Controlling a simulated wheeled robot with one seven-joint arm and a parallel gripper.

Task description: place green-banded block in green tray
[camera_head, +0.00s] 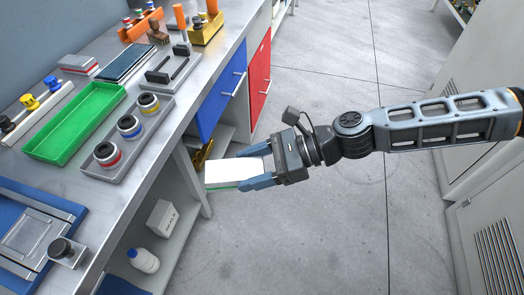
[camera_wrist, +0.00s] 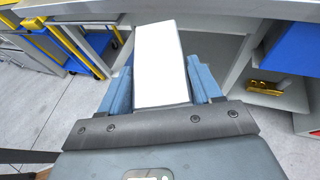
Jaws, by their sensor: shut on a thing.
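The green-banded block (camera_head: 228,172) is white with a green strip along its lower edge. My gripper (camera_head: 252,172) is shut on it, with blue fingers on its two sides. It is held in the air over the floor, to the right of the bench's front edge. In the wrist view the block (camera_wrist: 160,62) shows its white top between the fingers; its green band is hidden there. The green tray (camera_head: 78,118) lies on the bench to the left and looks empty. My gripper is apart from the tray.
A grey holder (camera_head: 108,168) with red, blue and yellow-ringed pieces stands between the tray and bench edge. A white block with a red band (camera_head: 78,64) and a dark blue panel (camera_head: 124,62) lie behind. A blue fixture (camera_head: 30,225) is at front left. The floor is clear.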

